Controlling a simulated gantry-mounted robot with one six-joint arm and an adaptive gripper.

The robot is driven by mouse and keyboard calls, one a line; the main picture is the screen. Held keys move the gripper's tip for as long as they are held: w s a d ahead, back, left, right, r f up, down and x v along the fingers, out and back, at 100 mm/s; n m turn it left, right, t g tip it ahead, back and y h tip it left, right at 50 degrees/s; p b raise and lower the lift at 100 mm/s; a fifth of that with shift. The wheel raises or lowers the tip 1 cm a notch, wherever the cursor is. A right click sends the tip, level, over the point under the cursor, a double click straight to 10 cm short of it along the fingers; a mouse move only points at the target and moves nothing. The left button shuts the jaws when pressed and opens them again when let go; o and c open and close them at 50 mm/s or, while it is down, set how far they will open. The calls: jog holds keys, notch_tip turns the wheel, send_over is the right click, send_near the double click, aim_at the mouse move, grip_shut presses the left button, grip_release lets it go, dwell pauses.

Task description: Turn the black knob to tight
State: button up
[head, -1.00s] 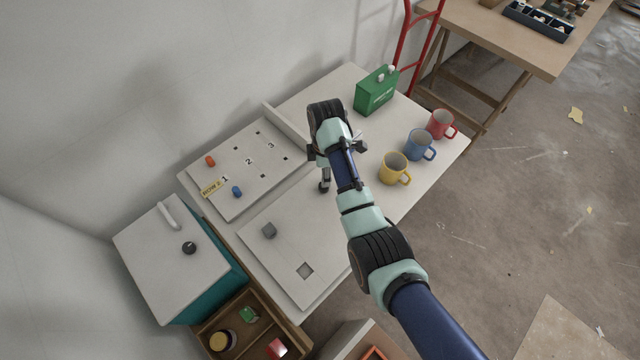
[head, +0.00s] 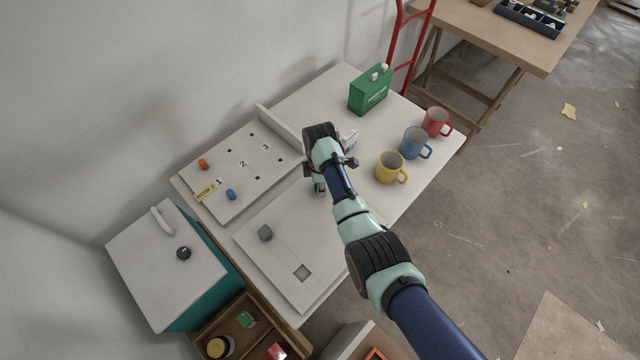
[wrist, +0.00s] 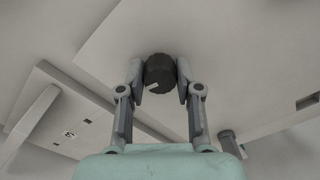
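A round black knob (wrist: 160,71) with a small white mark sits on a pale surface in the wrist view. My gripper (wrist: 160,79) has one fingertip on each side of it, and both pads appear to touch it. In the head view my gripper (head: 320,188) points down over the white table, and my arm hides this knob. Another black knob (head: 184,253) with a white mark is on top of the teal box, away from my gripper. No "tight" marking can be read.
Yellow (head: 390,168), blue (head: 414,143) and red mugs stand right. A green box (head: 369,92) stands behind.

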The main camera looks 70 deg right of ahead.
grip_shut()
